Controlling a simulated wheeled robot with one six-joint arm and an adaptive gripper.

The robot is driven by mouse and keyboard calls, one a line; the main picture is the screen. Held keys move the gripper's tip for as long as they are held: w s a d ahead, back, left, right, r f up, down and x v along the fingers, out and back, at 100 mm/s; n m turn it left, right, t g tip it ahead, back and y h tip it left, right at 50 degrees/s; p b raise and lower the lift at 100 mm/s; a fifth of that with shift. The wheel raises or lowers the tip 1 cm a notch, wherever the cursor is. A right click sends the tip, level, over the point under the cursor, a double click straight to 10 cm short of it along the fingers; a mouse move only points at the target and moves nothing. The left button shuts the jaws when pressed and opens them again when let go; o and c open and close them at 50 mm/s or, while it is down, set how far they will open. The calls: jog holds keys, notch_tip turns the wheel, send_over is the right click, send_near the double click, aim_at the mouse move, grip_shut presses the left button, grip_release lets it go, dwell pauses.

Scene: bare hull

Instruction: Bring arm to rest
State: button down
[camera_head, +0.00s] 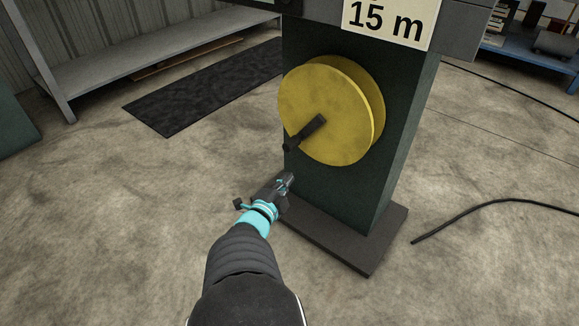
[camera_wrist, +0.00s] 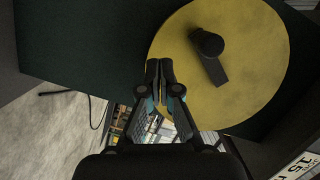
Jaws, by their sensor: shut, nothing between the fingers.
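My arm reaches up from the bottom middle of the head view, and my gripper (camera_head: 286,180) is in front of the green post, low and left of the yellow reel. In the wrist view my gripper (camera_wrist: 159,66) is shut and empty, its fingertips together. The yellow reel (camera_head: 325,95) has a dark crank handle (camera_head: 306,132), which my gripper appears apart from. In the wrist view the reel (camera_wrist: 265,60) lies behind and right of the fingertips, with its handle (camera_wrist: 208,55) to their upper right.
The reel is mounted on a dark green post (camera_head: 400,130) with a dark base plate (camera_head: 375,245). A black hose (camera_head: 480,208) lies on the floor at right. A black mat (camera_head: 205,88) and a grey bench (camera_head: 150,50) are at back left. Concrete floor at left is clear.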

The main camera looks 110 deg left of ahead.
jog(key=d+f, duration=0.1)
jog(key=d, duration=0.5)
jog(key=shift+w+d, duration=0.15)
